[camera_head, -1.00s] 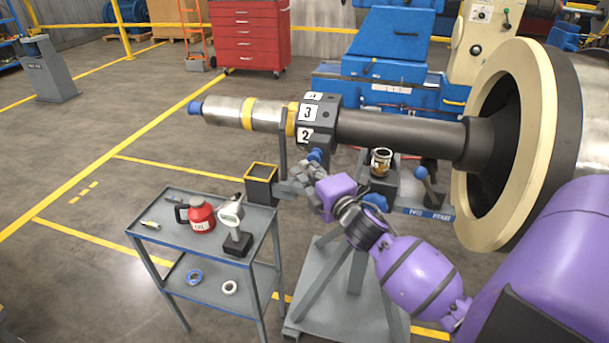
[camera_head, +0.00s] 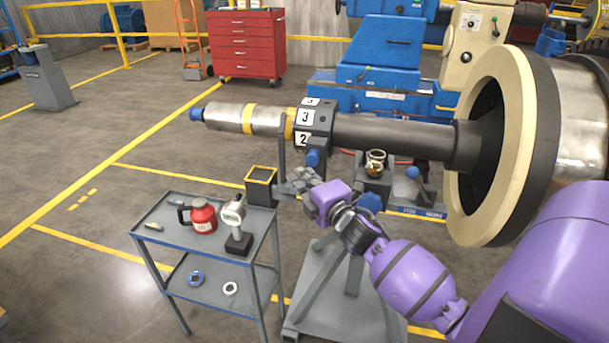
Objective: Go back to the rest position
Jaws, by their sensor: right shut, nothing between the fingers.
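My right arm is purple and comes in from the right. Its gripper (camera_head: 285,188) is shut and empty, in front of the rotor shaft and beside the black box with a yellow rim (camera_head: 261,175). I cannot tell whether it touches that box. The rotor (camera_head: 395,136) lies level on its grey stand (camera_head: 345,290), with numbered white labels on a dark block (camera_head: 316,119) around the shaft. A blue ball-ended knob (camera_head: 313,158) shows just above my gripper. My left gripper is not in the view.
A grey cart (camera_head: 167,240) at the lower left holds a red oil can (camera_head: 202,216), a white gauge-like device (camera_head: 235,213) and rings on its lower shelf. A brass-coloured cup (camera_head: 375,163) stands on the stand. A red tool chest (camera_head: 246,45) stands behind.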

